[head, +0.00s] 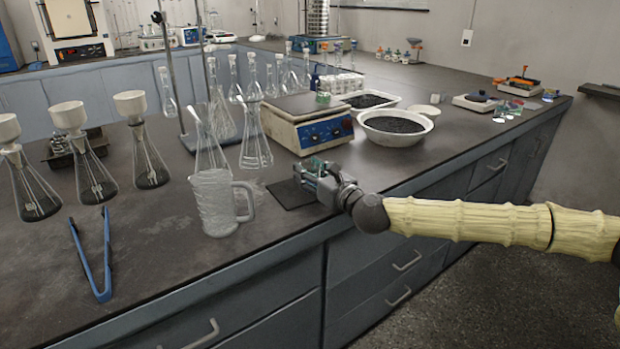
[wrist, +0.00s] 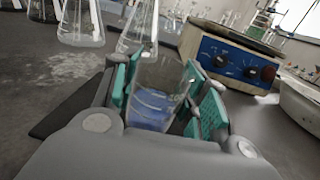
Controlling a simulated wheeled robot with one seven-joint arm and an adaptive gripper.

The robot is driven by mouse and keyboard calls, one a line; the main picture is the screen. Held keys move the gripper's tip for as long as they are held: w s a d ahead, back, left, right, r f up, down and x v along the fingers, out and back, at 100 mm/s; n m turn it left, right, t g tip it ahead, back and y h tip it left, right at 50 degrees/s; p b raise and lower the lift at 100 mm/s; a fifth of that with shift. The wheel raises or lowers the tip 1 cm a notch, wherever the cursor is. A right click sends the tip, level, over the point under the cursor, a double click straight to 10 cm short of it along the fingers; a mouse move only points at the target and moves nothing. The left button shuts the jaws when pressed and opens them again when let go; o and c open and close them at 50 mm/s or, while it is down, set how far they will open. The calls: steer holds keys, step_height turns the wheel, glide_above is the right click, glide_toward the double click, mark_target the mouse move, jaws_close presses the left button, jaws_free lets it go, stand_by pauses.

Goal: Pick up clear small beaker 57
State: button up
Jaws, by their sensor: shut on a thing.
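The clear small beaker (wrist: 156,92) stands between the two green finger pads of my gripper (wrist: 165,88) in the wrist view. The pads press on its sides, and a bluish patch shows through its lower part. In the head view my gripper (head: 312,170) is shut low over the dark mat (head: 288,196) near the counter's front edge. The beaker is hard to make out there among the fingers. I cannot tell whether its base touches the mat.
A glass jug (head: 213,205) stands left of my gripper, with conical flasks (head: 255,140) behind it. A blue-fronted balance (head: 308,122) and a white bowl of dark grains (head: 395,128) are behind and to the right. Blue tongs (head: 92,262) lie at the left front.

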steer(key=shift+r, duration=0.2)
steer(key=shift+r, duration=1.45)
steer(key=shift+s+r, duration=0.15)
steer(key=shift+r, duration=0.05)
steer(key=shift+s+d+r+p, duration=0.6)
steer(key=shift+s+d, duration=0.75)
steer(key=shift+s, duration=6.1)
steer(key=r+p, duration=0.2)
steer(key=r, duration=0.1)
steer(key=r+p, duration=0.1)
steer(key=r, duration=0.1)
steer(key=shift+s, duration=0.3)
steer(key=shift+w, duration=0.1)
